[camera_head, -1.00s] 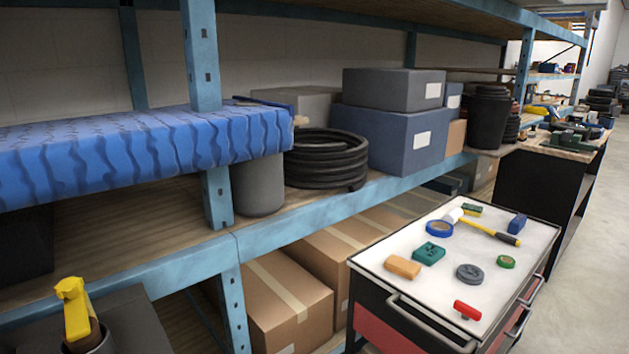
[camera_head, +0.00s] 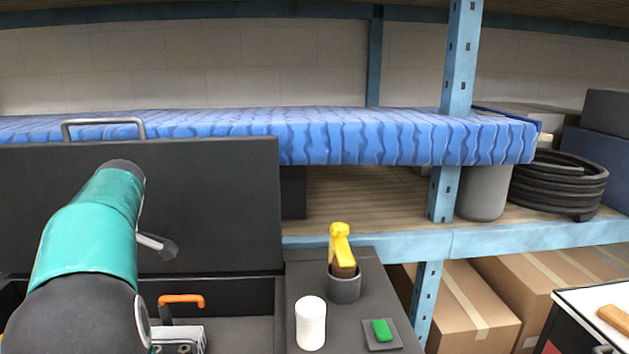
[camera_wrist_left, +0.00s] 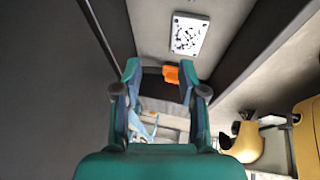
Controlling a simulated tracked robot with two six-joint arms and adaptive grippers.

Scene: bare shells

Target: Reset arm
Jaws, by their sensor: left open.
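My left arm (camera_head: 85,245) comes in from the lower left in the head view, over an open dark case. Its gripper cannot be made out there. In the left wrist view my left gripper (camera_wrist_left: 160,82) is open, its teal fingers spread with nothing clearly held between them. An orange piece (camera_wrist_left: 171,74) shows at or beyond the fingertips; whether it touches them I cannot tell. My right gripper is in neither view.
The raised dark lid (camera_head: 210,195) stands behind my left arm. An orange handle (camera_head: 180,299) shows inside the case. Right of it are a white cylinder (camera_head: 310,322), a grey cup (camera_head: 344,288) with a yellow-topped tool, and a green block (camera_head: 382,329). Shelving (camera_head: 500,238) stands behind.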

